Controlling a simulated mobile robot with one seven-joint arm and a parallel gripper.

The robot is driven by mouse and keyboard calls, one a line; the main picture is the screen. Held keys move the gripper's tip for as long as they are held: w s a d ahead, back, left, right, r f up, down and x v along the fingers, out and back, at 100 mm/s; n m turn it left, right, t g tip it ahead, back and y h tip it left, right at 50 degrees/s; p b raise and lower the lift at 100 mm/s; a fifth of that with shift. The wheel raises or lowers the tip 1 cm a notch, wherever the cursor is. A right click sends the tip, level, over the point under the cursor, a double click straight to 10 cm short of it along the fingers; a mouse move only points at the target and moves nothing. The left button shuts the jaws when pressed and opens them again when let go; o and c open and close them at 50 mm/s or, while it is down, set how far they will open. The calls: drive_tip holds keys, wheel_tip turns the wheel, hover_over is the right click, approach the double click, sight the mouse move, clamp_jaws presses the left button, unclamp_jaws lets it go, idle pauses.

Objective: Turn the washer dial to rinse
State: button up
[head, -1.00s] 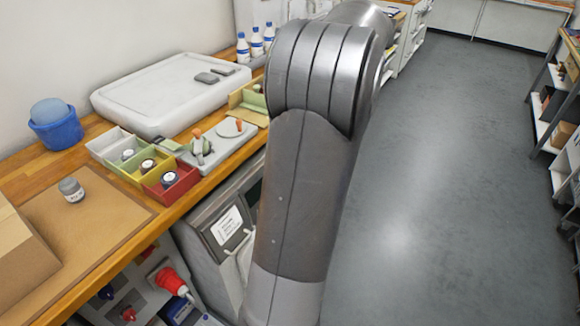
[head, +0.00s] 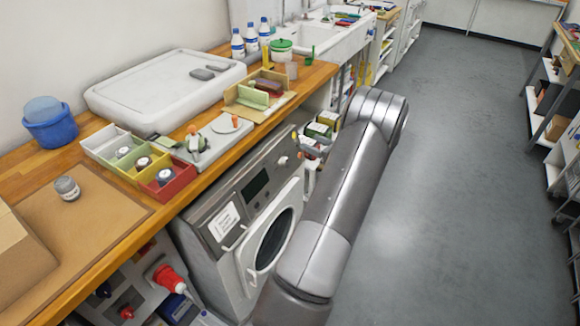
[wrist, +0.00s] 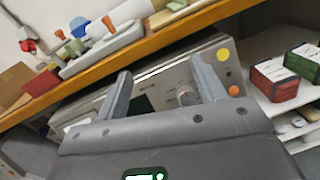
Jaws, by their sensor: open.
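The washer (head: 222,194) stands under the wooden counter in the head view, with a dark display (head: 255,184) and a round door (head: 268,240) on its front. Its pale dial (head: 283,161) is at the right end of the control panel. In the wrist view the dial (wrist: 187,95) shows between my gripper's fingers, nearer the right one. My gripper (wrist: 160,72) is open and empty, facing the panel. A yellow sticker (wrist: 223,54) and an orange sticker (wrist: 234,90) are right of the dial. The dial's marks are too small to read.
The counter edge (wrist: 150,45) runs above the panel, close over my gripper. Red and green boxes (wrist: 273,78) stand on a shelf right of the washer. Sorting trays (head: 140,165) and a plate with small tools (head: 210,140) sit on the counter. The floor (head: 450,180) is clear.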

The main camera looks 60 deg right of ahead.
approach(289, 165)
drive_tip(key=s, duration=0.1)
drive_tip(key=w, duration=1)
drive_tip(key=shift+w+d, duration=0.1)
drive_tip(key=shift+d, duration=0.25)
drive_tip(key=shift+c, duration=0.4)
drive_tip(key=c, duration=0.9)
